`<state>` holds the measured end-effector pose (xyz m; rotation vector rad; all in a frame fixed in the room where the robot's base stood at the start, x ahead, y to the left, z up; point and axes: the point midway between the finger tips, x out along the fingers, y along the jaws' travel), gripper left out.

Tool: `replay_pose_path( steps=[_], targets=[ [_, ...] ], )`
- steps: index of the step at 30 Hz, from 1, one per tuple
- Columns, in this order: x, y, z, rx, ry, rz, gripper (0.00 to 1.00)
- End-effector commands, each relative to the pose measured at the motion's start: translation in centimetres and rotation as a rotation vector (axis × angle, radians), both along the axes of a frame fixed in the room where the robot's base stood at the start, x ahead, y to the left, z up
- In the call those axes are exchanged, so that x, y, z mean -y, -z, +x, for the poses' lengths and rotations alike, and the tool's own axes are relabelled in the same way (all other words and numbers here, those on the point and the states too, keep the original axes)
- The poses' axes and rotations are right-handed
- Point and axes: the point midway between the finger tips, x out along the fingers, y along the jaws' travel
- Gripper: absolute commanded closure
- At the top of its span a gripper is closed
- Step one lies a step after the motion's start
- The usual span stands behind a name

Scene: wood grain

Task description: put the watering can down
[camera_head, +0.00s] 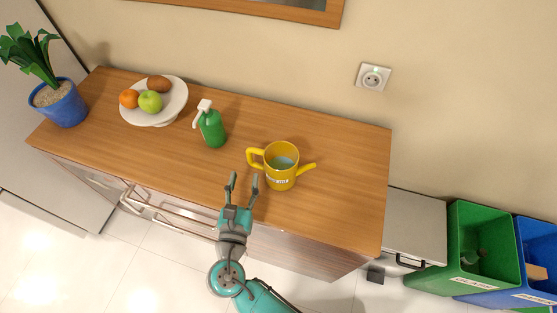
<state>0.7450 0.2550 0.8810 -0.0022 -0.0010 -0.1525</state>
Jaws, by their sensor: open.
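The yellow watering can (281,176) stands upright on the wooden counter, right of the middle. Its handle points left and its spout points right. Bluish water shows inside it. My gripper (244,179) is open and empty, just left of and in front of the can. Its fingers point to the back of the counter, and the right finger is close to the can's handle. From this view I cannot tell the exact gap between them.
A green spray bottle (213,130) stands left of the can on the counter (345,165). A white plate (177,108) with fruit and a blue potted plant (64,104) are further left. Right of the can the counter is clear. Green (452,240) and blue (522,240) bins stand at right.

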Motion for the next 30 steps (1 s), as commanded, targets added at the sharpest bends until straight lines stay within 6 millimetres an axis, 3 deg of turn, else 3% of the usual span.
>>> replay_pose_path(
  steps=[3,13,21,30],
  targets=[
    [0.4,0.0,1.9,0.000,0.005,0.001,0.54],
    [0.7,-0.1,4.4,0.000,0.002,0.002,0.54],
    [1.2,-0.1,8.0,-0.001,0.002,0.001,0.54],
    [1.2,-0.1,8.7,-0.001,0.000,0.002,0.54]
  ],
)
